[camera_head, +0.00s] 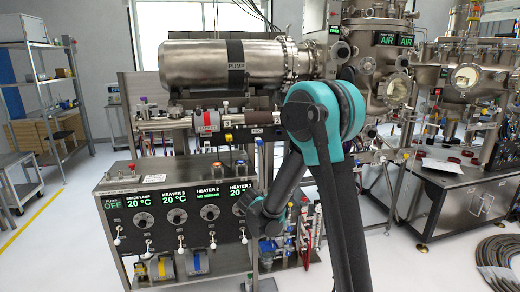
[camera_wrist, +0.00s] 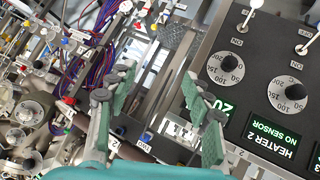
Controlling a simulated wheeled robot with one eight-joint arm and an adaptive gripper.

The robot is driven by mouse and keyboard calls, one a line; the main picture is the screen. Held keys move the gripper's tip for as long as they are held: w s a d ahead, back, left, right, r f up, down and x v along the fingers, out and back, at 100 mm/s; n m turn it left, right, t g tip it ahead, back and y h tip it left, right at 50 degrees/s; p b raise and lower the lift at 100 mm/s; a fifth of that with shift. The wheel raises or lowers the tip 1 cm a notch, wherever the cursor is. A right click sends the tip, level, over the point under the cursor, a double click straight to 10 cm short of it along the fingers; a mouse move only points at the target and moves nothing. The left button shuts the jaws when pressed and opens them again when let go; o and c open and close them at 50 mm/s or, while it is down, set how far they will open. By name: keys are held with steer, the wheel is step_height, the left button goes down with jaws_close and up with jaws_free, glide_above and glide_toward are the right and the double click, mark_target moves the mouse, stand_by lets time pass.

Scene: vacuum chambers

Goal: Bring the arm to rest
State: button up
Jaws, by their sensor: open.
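My arm (camera_head: 322,125) rises from the lower right of the head view, bends at its large teal and black joint, and reaches down and forward to a smaller teal part beside the control panel. My gripper (camera_wrist: 160,80) shows in the wrist view with its two green-padded fingers spread apart. Nothing is between the fingers. In the head view I cannot make out the fingers. The heater control panel (camera_head: 180,215) stands left of the arm's far end. It also shows tilted at the right of the wrist view (camera_wrist: 238,100), with knobs and a "NO SENSOR" display.
A steel pump cylinder (camera_head: 215,62) sits above the panel. Vacuum chambers (camera_head: 380,60) with pipes and cables stand behind my arm. A dark bench (camera_head: 460,195) is at the right, with coiled hose (camera_head: 495,255) on the floor. Open floor lies at the left.

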steer(key=s+d+g, duration=0.4)
steer(key=s+d, duration=0.9)
steer(key=s, duration=0.1)
steer(key=s+d+f+g+y, duration=0.1)
steer(key=s, duration=0.8)
steer(key=s+d+f+g+y, duration=0.1)
steer(key=s+f+y, duration=0.1)
steer(key=s, duration=0.8)
steer(key=shift+d+m, duration=0.4)
steer(key=shift+c, duration=0.3)
